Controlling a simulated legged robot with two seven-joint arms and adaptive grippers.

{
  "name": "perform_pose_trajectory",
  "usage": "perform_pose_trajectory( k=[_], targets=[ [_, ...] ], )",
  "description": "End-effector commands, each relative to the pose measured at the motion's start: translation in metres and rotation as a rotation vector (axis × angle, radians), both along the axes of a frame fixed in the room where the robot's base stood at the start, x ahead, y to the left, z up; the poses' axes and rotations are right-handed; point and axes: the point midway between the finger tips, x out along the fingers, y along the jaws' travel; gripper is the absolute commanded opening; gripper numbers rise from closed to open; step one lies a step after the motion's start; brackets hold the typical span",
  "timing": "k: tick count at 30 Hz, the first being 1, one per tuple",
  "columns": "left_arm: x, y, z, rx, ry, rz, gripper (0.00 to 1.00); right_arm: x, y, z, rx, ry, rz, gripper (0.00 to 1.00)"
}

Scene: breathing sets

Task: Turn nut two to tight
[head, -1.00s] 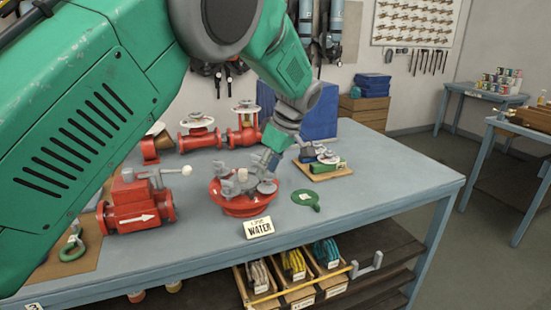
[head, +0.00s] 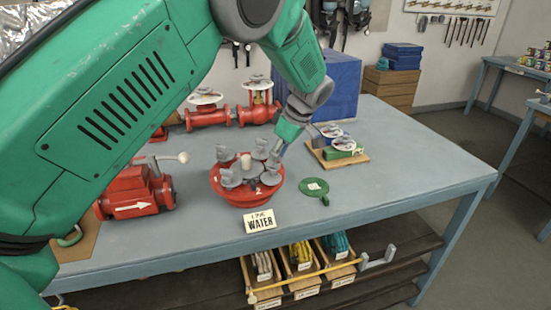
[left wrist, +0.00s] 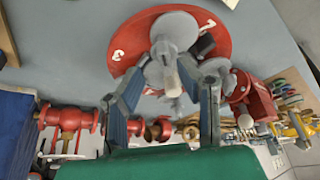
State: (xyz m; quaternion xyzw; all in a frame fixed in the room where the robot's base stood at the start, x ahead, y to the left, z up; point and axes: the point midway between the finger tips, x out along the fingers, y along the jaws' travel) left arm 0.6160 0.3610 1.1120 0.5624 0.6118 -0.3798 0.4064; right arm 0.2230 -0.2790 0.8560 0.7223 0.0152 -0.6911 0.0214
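A red round flange (head: 246,196) stands on the table with several grey wing nuts (head: 230,176) around a pale central post (head: 246,161). A small "2" mark (head: 257,190) shows on its front side. My left gripper (head: 275,160) is at the flange's right rear, fingers down by a grey nut. In the left wrist view its two fingers (left wrist: 170,88) are apart, with grey nut parts and a pale stub (left wrist: 170,78) between and beyond the tips; I cannot tell whether they touch. My right gripper is not in view.
Red valves (head: 135,192) stand left and behind. A blue box (head: 333,82) is behind. The table's right side is clear.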

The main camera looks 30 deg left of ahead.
Motion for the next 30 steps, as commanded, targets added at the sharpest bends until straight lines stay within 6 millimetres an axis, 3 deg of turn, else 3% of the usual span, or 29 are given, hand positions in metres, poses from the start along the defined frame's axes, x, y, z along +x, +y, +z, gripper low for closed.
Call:
perform_pose_trajectory(
  k=[6,16,17,19,20,30],
  targets=[
    [-0.001,0.008,-0.02,0.001,-0.001,0.0,0.31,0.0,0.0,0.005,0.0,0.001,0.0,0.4],
    [-0.001,0.01,-0.025,0.0,-0.001,0.0,0.31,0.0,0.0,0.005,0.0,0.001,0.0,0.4],
    [-0.001,0.01,-0.025,0.0,-0.001,0.0,0.28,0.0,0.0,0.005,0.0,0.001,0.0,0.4],
    [-0.001,0.01,-0.025,0.0,-0.001,0.0,0.03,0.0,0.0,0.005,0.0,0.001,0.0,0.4],
    [-0.001,0.01,-0.024,0.0,-0.002,-0.001,0.0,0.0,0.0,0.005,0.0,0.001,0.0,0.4],
    [0.0,0.011,-0.024,0.002,-0.002,-0.017,0.0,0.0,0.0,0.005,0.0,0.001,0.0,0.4]
  ],
)
